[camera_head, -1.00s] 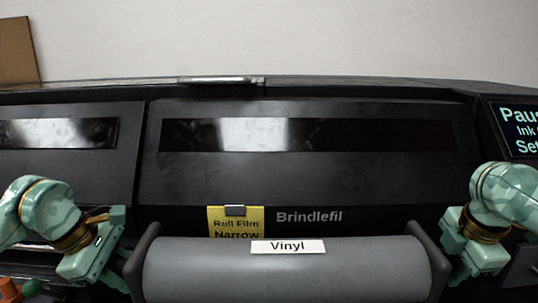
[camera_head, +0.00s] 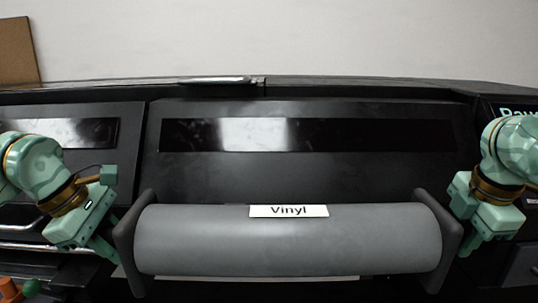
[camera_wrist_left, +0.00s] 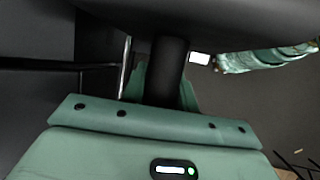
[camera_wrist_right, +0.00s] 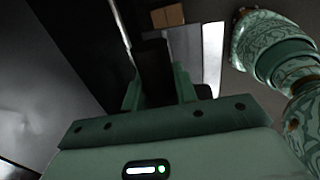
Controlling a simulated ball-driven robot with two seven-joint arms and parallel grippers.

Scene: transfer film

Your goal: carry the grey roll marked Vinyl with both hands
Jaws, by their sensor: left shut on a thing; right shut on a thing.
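The grey roll (camera_head: 290,242) with a white Vinyl label (camera_head: 289,211) lies level across the middle of the head view, between dark end plates. My left gripper (camera_head: 110,250) is at its left end, and my right gripper (camera_head: 468,248) is at its right end. In the left wrist view a dark bar (camera_wrist_left: 168,70) sits between the fingers. In the right wrist view a similar dark bar (camera_wrist_right: 154,68) sits between the fingers. Both grippers are shut on these end parts of the roll. The exact contact is partly hidden in the head view.
A large black printer (camera_head: 300,175) with a glossy window strip (camera_head: 370,135) stands behind the roll. Its lit screen (camera_head: 515,111) is partly hidden by my right arm. An orange object (camera_head: 20,287) shows at the lower left. A brown board (camera_head: 18,50) stands against the wall.

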